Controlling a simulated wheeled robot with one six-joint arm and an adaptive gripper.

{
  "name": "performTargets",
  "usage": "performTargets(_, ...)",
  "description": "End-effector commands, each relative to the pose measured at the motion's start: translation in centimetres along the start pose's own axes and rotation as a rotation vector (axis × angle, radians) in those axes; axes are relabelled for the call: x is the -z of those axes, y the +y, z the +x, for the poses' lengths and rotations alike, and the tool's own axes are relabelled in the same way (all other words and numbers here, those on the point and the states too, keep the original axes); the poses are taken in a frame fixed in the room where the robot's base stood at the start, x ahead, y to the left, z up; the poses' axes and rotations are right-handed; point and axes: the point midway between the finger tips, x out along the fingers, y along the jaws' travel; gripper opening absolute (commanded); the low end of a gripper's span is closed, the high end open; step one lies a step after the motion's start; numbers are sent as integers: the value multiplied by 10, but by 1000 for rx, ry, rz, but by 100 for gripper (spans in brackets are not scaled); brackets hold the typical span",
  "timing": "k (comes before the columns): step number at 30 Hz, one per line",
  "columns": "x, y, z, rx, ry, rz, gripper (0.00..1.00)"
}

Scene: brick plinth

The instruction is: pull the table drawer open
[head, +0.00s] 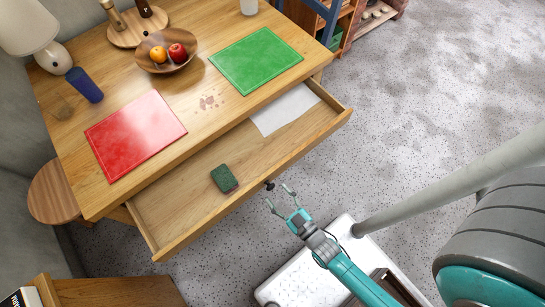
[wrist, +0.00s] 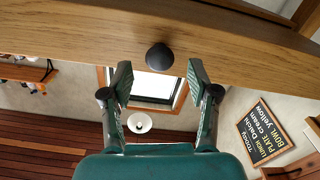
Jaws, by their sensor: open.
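The table drawer (head: 165,224) is pulled out from the wooden table (head: 200,22), and its inside shows in the head view. A dark round knob (head: 269,185) sits on the drawer front. The knob (wrist: 159,57) and the wooden drawer front (wrist: 60,35) also show in the wrist view. My gripper (head: 279,197) is open just in front of the knob. In the wrist view my gripper (wrist: 158,78) has its two fingertips apart, one to each side of and a little below the knob, with no contact visible.
The drawer holds a dark green sponge-like block (head: 224,178) and a white sheet (head: 284,109). On the tabletop are a red mat (head: 135,136), a green mat (head: 255,60), a fruit bowl (head: 166,62) and a blue cup (head: 84,85). Grey floor (head: 420,80) is clear at right.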

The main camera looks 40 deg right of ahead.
Motion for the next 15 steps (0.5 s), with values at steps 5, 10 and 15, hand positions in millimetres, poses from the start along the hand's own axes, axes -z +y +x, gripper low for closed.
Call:
performTargets(5, 0, 0, -38, 2, -2, 1, 60)
performTargets(10, 0, 1, -64, -1, -2, -1, 60)
performTargets(15, 0, 0, -77, 0, -1, 0, 60)
